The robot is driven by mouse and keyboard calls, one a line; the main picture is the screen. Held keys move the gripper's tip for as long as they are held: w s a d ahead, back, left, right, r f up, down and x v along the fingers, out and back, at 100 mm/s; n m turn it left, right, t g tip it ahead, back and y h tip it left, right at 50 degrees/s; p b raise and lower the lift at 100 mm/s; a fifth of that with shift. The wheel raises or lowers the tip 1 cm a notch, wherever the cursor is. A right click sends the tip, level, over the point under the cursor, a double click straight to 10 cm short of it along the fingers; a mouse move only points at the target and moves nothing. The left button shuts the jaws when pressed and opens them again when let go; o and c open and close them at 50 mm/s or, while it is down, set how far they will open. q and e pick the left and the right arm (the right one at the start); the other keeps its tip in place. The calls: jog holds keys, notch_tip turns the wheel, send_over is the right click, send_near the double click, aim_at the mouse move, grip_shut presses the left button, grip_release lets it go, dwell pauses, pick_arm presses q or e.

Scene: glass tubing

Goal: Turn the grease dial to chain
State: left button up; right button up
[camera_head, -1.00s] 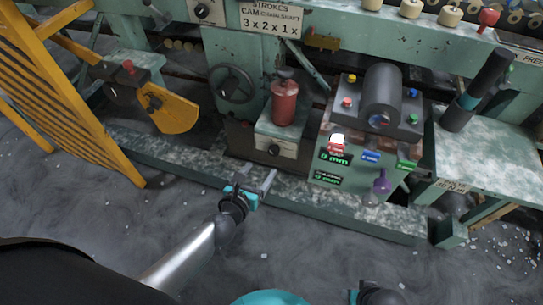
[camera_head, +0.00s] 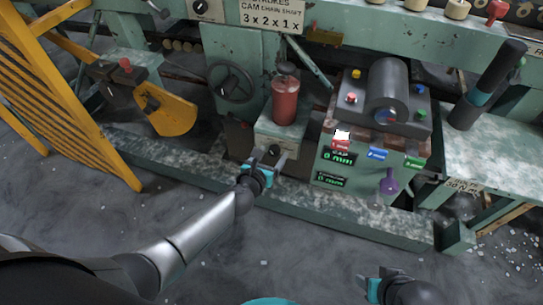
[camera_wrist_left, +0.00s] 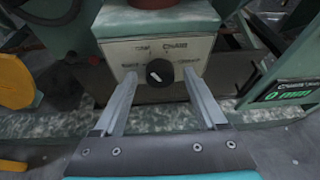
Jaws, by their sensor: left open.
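The grease dial (camera_wrist_left: 159,72) is a round black knob with a white mark, on the pale front plate of a small green box. The mark looks tilted to the upper left. Worn labels surround it; one at upper right reads like "CHAIN" (camera_wrist_left: 174,46). The dial also shows in the head view (camera_head: 274,150), partly close behind my fingertips. My left gripper (camera_head: 267,157) is open and empty. In the left wrist view its two fingers (camera_wrist_left: 160,82) point at the plate, one on each side of the dial; contact cannot be told. My right gripper (camera_head: 368,284) is low, its opening unclear.
A red canister (camera_head: 285,100) stands on the dial's box. To the right is a console with a purple knob (camera_head: 388,184) and coloured buttons. A handwheel (camera_head: 232,82) is at left. A green base beam (camera_head: 330,217) runs along the floor in front.

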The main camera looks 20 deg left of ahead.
pick_arm(q)
jog(key=shift+c, duration=0.2)
grip_shut()
dwell(0.5)
